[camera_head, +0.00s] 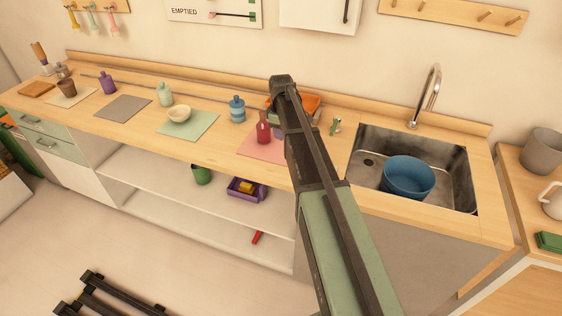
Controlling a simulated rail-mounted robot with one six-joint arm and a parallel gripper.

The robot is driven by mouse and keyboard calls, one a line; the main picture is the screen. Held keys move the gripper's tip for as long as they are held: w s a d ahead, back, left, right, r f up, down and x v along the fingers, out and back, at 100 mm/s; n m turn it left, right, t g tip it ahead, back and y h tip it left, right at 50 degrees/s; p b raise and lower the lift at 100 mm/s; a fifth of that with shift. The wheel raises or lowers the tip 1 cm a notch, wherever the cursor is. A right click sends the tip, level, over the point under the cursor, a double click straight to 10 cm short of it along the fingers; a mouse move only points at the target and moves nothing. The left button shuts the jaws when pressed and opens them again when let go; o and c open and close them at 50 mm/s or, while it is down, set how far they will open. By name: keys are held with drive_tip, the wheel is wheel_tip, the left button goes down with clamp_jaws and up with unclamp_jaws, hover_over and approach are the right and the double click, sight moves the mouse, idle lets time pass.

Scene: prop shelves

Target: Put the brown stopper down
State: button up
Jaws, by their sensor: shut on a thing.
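My arm reaches up from the bottom across the counter, its far end dark and bent over near the back of the counter. My gripper is hidden behind this arm, so its fingers and anything in them do not show. I cannot make out a brown stopper anywhere. Bottles stand upright on the wooden counter (140,117): a purple one (107,84), a pale green one (165,96), a blue one (237,110) and a red one (263,130). The red bottle is on a pink mat (262,149), just left of my arm.
A pale bowl (179,114) sits on a green mat (200,127). A grey mat (123,108) is bare. Right of my arm is a sink (452,150) holding a blue basin (408,178).

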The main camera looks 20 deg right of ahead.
sight(281, 152)
wheel_tip(281, 152, down, 7)
drive_tip(key=b, duration=0.4)
drive_tip(key=shift+r+b, duration=0.2)
drive_tip(key=shift+b, duration=0.2)
drive_tip(key=shift+r+p, duration=0.3)
drive_tip(key=shift+f, duration=0.25)
drive_tip(key=o, duration=0.9)
drive_tip(key=shift+r, duration=0.1)
wheel_tip(281, 152, up, 13)
drive_tip(key=p, duration=1.2)
drive_tip(key=shift+f, duration=0.2)
drive_tip(key=s+a+m, duration=0.3)
drive_tip(key=s+a, duration=0.2)
drive_tip(key=s, duration=0.4)
drive_tip(key=s+a+m, duration=0.3)
drive_tip(key=s+a, duration=0.3)
drive_tip(key=s, duration=0.3)
drive_tip(key=s+a+m, duration=0.3)
drive_tip(key=s+a, duration=0.2)
drive_tip(key=s, duration=0.4)
drive_tip(key=shift+s+a+f, duration=0.1)
drive_tip(key=shift+a+f, duration=0.05)
drive_tip(key=shift+a, duration=0.05)
